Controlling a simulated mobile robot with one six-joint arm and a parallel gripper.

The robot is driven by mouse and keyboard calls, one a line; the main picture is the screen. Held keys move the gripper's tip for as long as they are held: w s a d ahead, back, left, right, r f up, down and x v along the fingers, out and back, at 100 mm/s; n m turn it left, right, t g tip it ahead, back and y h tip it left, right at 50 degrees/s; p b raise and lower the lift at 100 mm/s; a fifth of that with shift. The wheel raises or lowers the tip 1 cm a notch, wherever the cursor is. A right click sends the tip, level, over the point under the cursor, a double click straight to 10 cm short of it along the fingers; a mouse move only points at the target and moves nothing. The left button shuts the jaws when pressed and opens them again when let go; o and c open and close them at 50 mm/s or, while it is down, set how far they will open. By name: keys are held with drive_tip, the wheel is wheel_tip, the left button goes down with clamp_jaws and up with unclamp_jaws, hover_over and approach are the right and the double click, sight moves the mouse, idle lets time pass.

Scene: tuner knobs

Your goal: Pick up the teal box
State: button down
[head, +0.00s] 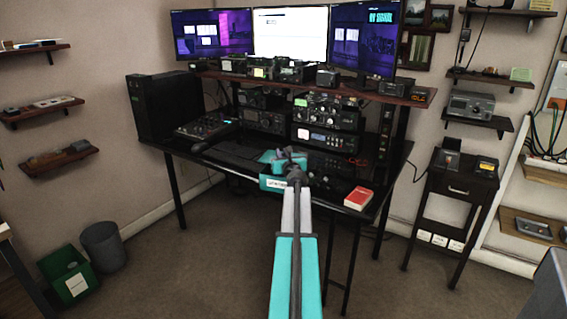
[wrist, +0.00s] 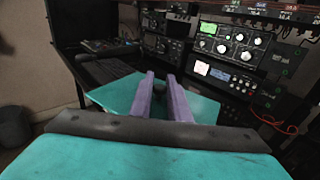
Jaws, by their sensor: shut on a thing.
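The teal box (head: 272,184) shows at the desk's front edge in the head view, with a pale label on its front face. My gripper (head: 289,158) is over it and shut on it, hiding part of its top. In the wrist view the two purple-grey fingers of my gripper (wrist: 163,100) reach onto the teal box (wrist: 115,95), whose top spreads out on both sides of them. Whether the box touches the desk or is held just above it, I cannot tell.
A shelf with three monitors stands behind. The floor in front is clear.

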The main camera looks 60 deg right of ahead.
drive_tip(key=shift+f+b, duration=0.75)
drive_tip(key=shift+f, duration=1)
drive_tip(key=shift+f+b, duration=0.6)
drive_tip(key=c, duration=1.7)
unclamp_jaws()
drive_tip(key=shift+o, duration=0.2)
drive_tip(key=shift+r, duration=0.1)
drive_tip(key=shift+r+p, duration=0.65)
drive_tip(key=shift+p, duration=0.1)
drive_tip(key=shift+s+a+f, duration=0.15)
drive_tip(key=shift+s+a, duration=0.15)
drive_tip(key=shift+a, duration=0.05)
drive_tip(key=v, duration=1.1)
drive_tip(key=shift+s, duration=0.15)
